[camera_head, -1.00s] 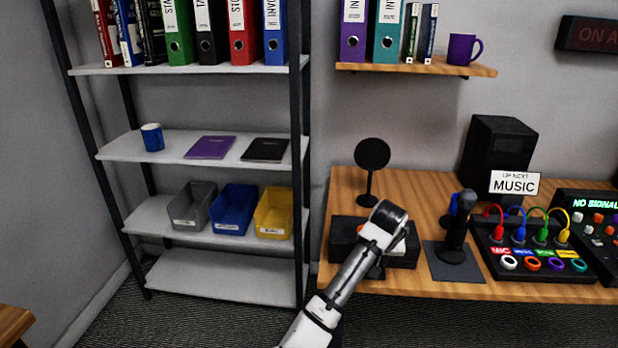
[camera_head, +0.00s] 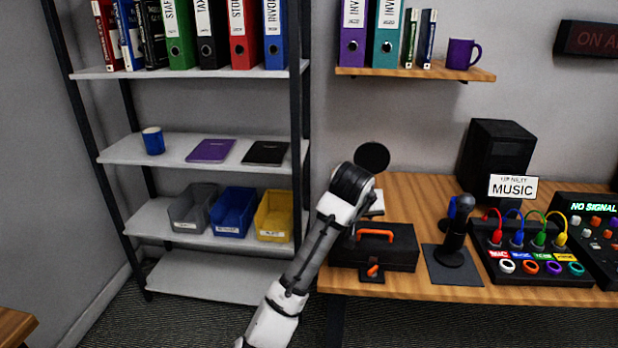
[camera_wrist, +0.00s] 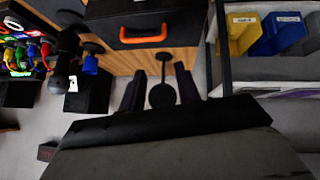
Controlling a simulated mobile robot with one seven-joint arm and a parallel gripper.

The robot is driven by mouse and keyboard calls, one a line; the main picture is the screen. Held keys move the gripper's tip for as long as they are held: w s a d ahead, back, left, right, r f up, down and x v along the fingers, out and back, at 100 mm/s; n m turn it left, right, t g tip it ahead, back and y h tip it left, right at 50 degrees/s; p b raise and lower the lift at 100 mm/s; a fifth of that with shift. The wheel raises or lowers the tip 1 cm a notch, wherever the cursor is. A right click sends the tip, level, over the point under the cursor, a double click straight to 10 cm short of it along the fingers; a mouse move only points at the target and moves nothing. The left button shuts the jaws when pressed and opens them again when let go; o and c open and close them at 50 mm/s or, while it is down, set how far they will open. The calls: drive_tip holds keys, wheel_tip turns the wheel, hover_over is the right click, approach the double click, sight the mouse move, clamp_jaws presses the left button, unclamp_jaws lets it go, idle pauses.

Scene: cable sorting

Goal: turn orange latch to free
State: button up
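The orange latch (camera_head: 373,270) is a small orange piece on a dark base at the front foot of a black case (camera_head: 400,258). The case has an orange handle (camera_head: 376,233) on top and stands at the table's left end. The handle also shows in the wrist view (camera_wrist: 143,38), where I cannot make out the latch. My gripper (camera_wrist: 160,78) has its two dark fingers apart, with nothing held between them. In the head view its fingers are hidden by my wrist, which is above and left of the case.
A black disc on a stand (camera_head: 372,157) is behind the case and appears between my fingers in the wrist view. A dark microphone-like stand (camera_head: 455,235) and a cable panel (camera_head: 530,265) are to the right. A shelf rack with bins (camera_head: 274,216) stands left.

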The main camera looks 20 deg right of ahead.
drive_tip(key=w+a+r+n+t+h+b, duration=0.1)
drive_tip(key=w+a+r+n+t+h, duration=0.1)
drive_tip(key=w+a+r+t, duration=0.2)
drive_tip(key=w+a+r, duration=0.3)
drive_tip(key=a+r, duration=0.1)
drive_tip(key=a, duration=0.1)
drive_tip(key=shift+w+a+r+t+h, duration=0.25)
drive_tip(key=shift+w+r+t+h, duration=0.05)
drive_tip(key=shift+w+t, duration=0.1)
